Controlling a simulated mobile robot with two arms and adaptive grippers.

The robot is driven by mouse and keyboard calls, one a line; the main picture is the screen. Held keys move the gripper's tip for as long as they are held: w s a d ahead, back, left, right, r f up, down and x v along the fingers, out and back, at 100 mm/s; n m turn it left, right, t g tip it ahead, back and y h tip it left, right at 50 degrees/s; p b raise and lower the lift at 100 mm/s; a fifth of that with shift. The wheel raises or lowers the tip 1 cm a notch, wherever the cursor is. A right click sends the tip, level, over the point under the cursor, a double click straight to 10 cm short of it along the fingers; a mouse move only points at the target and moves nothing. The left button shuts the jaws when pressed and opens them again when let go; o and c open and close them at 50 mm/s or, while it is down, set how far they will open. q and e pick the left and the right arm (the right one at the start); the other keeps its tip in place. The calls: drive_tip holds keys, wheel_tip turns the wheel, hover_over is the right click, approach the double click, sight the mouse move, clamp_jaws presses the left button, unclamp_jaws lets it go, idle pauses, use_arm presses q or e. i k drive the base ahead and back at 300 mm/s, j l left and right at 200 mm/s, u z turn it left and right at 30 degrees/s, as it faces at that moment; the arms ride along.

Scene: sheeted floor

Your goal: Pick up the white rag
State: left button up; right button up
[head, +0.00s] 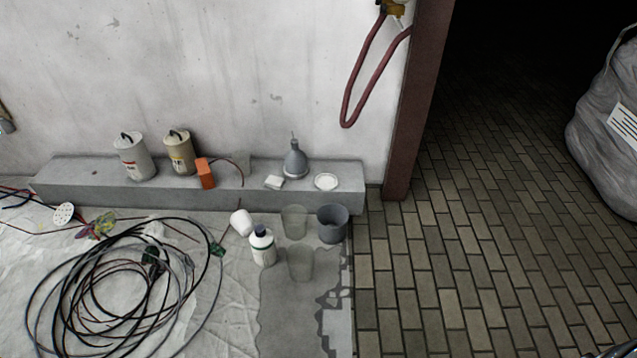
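A small white folded piece (274,182), which looks like the white rag, lies on the grey ledge (95,190) along the wall. It is small in the picture, so I cannot be sure it is cloth. It sits between an orange block (205,173) and a round white lid or dish (326,181), in front of a grey funnel-shaped bottle (295,160). Neither of my grippers can be made out in the head view. Nothing is seen touching the white piece.
Two canisters (132,156) stand on the ledge. Below are a white roll (241,222), a white bottle (262,247), clear cups (301,264) and a dark bucket (332,223). Coiled cables (57,290) cover the sheet. Brick paving (450,270) is clear; a grey sack (605,130) stands right.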

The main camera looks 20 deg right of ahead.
sight(273, 182)
drive_tip(key=i+j+z, duration=0.85)
drive_tip(key=i+j, duration=0.4)
drive_tip(key=j, duration=0.15)
drive_tip(key=i+j, duration=0.8)
drive_tip(key=j, duration=0.25)
drive_tip(key=i+j, duration=0.4)
drive_tip(key=j, duration=0.15)
